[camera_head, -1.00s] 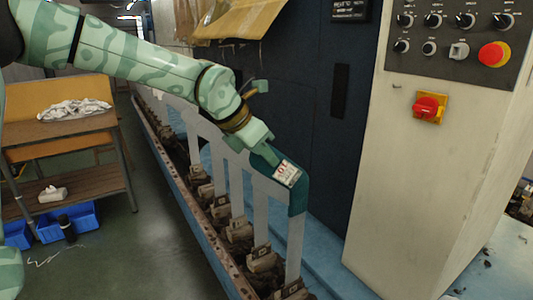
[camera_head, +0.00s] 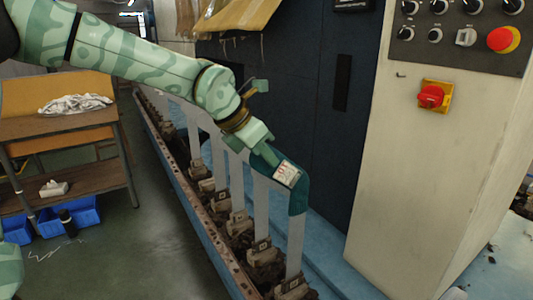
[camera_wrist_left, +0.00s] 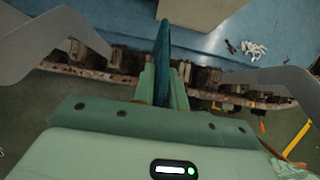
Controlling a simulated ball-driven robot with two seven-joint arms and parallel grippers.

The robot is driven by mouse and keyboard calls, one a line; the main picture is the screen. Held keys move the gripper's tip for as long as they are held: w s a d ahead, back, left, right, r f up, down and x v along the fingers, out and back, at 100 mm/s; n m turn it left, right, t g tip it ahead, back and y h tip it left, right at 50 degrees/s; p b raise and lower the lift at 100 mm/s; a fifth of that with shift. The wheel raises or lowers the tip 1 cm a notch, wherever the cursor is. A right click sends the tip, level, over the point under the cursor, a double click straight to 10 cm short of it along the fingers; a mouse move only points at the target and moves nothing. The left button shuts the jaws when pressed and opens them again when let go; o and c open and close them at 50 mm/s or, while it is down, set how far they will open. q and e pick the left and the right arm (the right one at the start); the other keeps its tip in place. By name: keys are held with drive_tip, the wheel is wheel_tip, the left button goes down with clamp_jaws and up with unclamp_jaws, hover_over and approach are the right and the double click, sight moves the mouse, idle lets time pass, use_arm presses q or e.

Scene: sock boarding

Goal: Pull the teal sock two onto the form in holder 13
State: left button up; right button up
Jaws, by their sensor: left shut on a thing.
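The teal sock (camera_head: 299,199) is on the upper, bent part of the nearest flat grey form (camera_head: 295,238). A white label with red print (camera_head: 287,173) sits on the sock. The form stands upright in a holder (camera_head: 292,287) at the bottom; its number cannot be read. My left gripper (camera_head: 268,154) is shut on the sock's upper left end. In the left wrist view the sock (camera_wrist_left: 162,50) shows edge-on between the fingers (camera_wrist_left: 162,85). How far the sock covers the form under the gripper is hidden. My right gripper is not in view.
More grey forms (camera_head: 261,210) stand in a row on a rusty rail (camera_head: 190,191) running back left. A cream control cabinet (camera_head: 420,170) with red buttons stands close on the right. A wooden table (camera_head: 60,125) stands at left, with open floor between.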

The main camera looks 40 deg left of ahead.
use_arm(q)
drive_tip(key=shift+f+b, duration=0.95)
drive_tip(key=shift+f, duration=0.3)
drive_tip(key=o, duration=0.8)
drive_tip(key=shift+o, duration=0.2)
drive_tip(key=p+v, duration=0.5)
drive_tip(key=v, duration=1.1)
drive_tip(key=shift+r, duration=0.15)
drive_tip(key=shift+s, duration=0.1)
